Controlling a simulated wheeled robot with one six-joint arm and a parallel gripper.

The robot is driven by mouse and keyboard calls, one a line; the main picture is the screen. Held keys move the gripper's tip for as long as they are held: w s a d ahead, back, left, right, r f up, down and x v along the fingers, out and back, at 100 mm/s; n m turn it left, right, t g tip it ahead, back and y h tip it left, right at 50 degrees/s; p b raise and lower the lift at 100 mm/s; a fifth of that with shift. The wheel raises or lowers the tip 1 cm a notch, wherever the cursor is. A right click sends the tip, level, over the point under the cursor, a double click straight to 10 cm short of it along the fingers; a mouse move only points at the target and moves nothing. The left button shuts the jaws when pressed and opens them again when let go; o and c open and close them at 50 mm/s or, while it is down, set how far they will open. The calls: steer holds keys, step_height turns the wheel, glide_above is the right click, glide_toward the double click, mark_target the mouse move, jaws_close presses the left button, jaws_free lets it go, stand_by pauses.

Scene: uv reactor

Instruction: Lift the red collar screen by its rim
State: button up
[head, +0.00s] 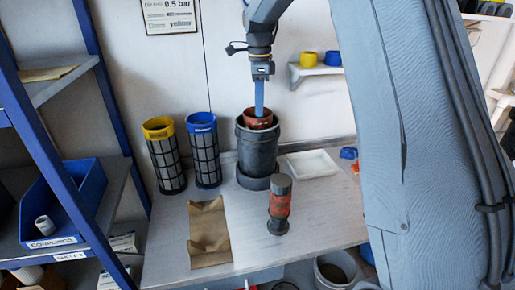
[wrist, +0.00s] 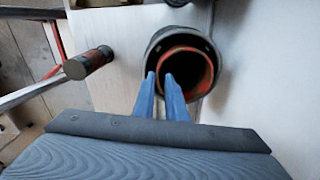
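The red collar screen (head: 258,118) sits in the dark grey cylindrical housing (head: 257,153), with only its red collar showing above the housing's top. In the wrist view the red collar (wrist: 205,60) is a ring around a dark opening, inside the black housing rim (wrist: 153,50). My gripper (head: 259,112) points down at the collar from above. In the wrist view its two blue fingers (wrist: 159,74) are apart, with tips at the collar's near left edge. One tip overlaps the outer side and the other the opening. Contact with the rim cannot be told.
A yellow-collared screen (head: 165,155) and a blue-collared screen (head: 204,150) stand left of the housing. A red and grey cylinder (head: 279,205) stands in front. Blue shelving (head: 60,150) borders the left.

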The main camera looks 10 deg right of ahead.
mark_target(259, 125)
steer(key=shift+s+a+f+p, duration=0.15)
steer(key=shift+f+p, duration=0.6)
steer(key=shift+f, duration=0.75)
steer(key=shift+f+p, duration=1)
steer(key=shift+f, duration=1.2)
jaws_close()
steer(key=shift+r, duration=0.1)
